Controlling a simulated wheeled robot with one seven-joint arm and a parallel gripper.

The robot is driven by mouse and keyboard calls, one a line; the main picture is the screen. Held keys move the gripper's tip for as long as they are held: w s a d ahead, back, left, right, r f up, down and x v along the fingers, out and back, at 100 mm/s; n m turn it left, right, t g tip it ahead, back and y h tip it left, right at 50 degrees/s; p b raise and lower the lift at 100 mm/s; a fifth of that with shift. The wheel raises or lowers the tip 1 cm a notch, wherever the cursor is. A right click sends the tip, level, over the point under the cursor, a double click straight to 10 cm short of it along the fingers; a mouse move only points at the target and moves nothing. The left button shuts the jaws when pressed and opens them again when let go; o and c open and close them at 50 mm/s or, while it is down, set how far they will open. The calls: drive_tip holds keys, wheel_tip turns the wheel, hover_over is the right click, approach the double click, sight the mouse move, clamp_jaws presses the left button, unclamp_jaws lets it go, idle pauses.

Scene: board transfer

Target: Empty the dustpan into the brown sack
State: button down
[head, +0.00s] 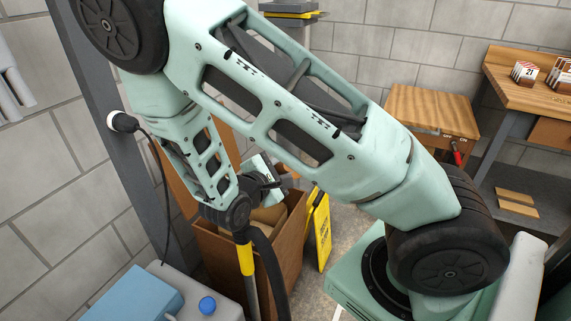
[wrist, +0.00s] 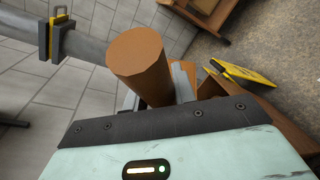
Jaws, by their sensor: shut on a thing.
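My gripper (wrist: 157,92) is shut around a thick brown cylindrical handle (wrist: 137,52), whose flat end faces the wrist camera. I take this to be the dustpan's handle; the pan itself is hidden behind it and my gripper. In the head view the gripper (head: 281,181) is partly hidden by my arm, with a bit of the brown handle (head: 291,175) beside it. It is above a brown wooden box (head: 222,250). Tan-brown material (head: 269,215) shows inside that box and may be the brown sack; its opening and contents cannot be made out.
A yellow sign (head: 317,232) stands against the box's right side. A pole with a yellow band (head: 246,258) is in front. A grey container with a blue cap (head: 208,305) is at lower left.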

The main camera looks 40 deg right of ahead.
drive_tip(key=w+d+r+n+g+y+p, duration=0.1)
drive_tip(key=w+d+r+n+g+p, duration=0.1)
drive_tip(key=w+p, duration=0.6)
drive_tip(key=w+d+r+n+g+y+p, duration=0.1)
drive_tip(key=w+r+n+g+p, duration=0.1)
drive_tip(key=w+p, duration=0.5)
drive_tip(key=shift+w+d+r+n+y+p, duration=0.35)
drive_tip(key=shift+r+n, duration=0.45)
drive_tip(key=shift+r, duration=0.35)
